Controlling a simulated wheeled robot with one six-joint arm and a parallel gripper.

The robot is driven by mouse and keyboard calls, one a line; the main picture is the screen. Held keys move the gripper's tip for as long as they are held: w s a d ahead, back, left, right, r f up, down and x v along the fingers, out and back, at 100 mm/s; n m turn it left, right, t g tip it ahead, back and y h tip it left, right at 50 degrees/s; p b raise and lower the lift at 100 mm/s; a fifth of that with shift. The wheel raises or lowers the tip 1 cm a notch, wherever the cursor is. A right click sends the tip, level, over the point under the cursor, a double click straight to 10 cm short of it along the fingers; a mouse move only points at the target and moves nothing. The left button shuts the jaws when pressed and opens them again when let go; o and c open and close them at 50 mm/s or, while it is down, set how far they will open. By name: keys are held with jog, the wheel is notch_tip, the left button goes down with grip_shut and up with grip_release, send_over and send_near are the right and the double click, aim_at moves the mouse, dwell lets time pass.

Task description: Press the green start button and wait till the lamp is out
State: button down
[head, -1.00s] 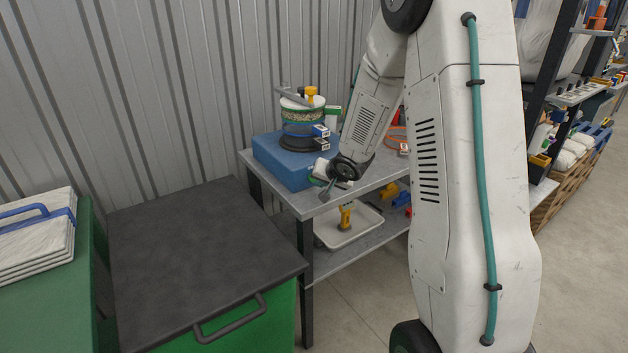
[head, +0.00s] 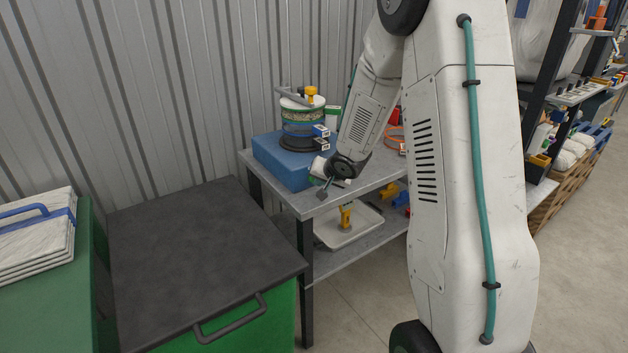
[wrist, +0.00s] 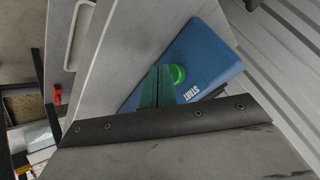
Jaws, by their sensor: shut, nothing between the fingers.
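The blue machine (head: 272,158) stands on the grey table, with a stack of round sieves (head: 303,125) on top. In the wrist view, its blue front (wrist: 208,58) carries the white word START and a round green start button (wrist: 178,74). My gripper (wrist: 158,72) is shut and empty, with its green fingers just left of the button and partly over its edge. I cannot tell whether they touch it. In the head view my gripper (head: 325,188) is in front of the machine's near right corner. I cannot make out a lamp in either view.
The grey table (head: 325,208) has a lower shelf with a white tray (head: 350,228). A dark-lidded green bin (head: 200,255) stands at its left. A ribbed metal wall (head: 180,90) is close behind. Shelving with goods is at the right.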

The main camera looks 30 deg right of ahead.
jog(key=shift+w, duration=0.5)
jog(key=shift+s, duration=0.15)
dwell(0.5)
jog(key=shift+s, duration=0.8)
jog(key=shift+s, duration=0.15)
jog(key=s, duration=0.4)
jog(key=shift+s+d, duration=0.1)
jog(key=shift+s, duration=0.25)
dwell(0.4)
